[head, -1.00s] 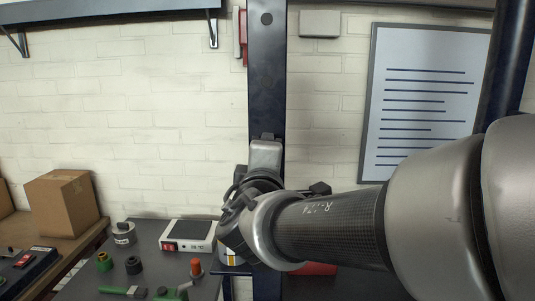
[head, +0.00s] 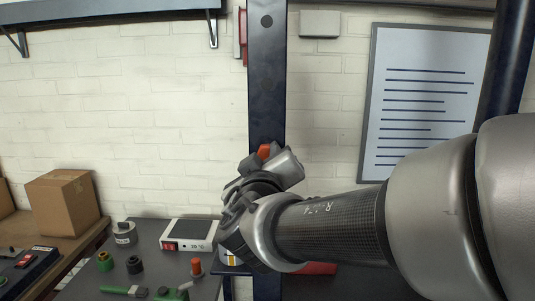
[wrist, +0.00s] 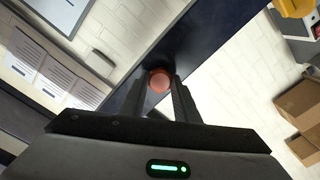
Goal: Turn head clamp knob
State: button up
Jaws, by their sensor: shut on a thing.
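The clamp knob is a round orange-red knob (wrist: 159,80), seen end-on in the wrist view in front of the dark blue column (wrist: 200,38). In the head view the knob (head: 264,151) shows as a small orange patch on the column (head: 266,75), just above my wrist. My gripper (wrist: 159,88) has its two dark fingers on either side of the knob, shut on it. The clamp head behind the knob is mostly hidden by my wrist and fingers.
A dark bench below holds a white device with a small screen (head: 188,235), a grey cylinder (head: 123,233), green and dark rings, and an orange-topped tool (head: 196,268). A cardboard box (head: 62,206) stands at left. A framed sheet (head: 430,100) hangs at right.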

jog(key=shift+f+m+b, duration=0.5)
jog(key=shift+b, duration=0.45)
jog(key=o, duration=1)
jog(key=shift+r+p, duration=0.55)
jog(key=shift+c, duration=0.2)
jog(key=shift+o, duration=1.2)
jog(key=shift+s, duration=0.15)
jog(key=shift+s+b, duration=0.5)
jog(key=shift+s, duration=0.4)
jog(key=shift+s, duration=0.1)
jog(key=s+b, duration=0.1)
jog(key=s, duration=0.4)
jog(key=shift+s+a, duration=0.15)
jog(key=shift+s, duration=0.25)
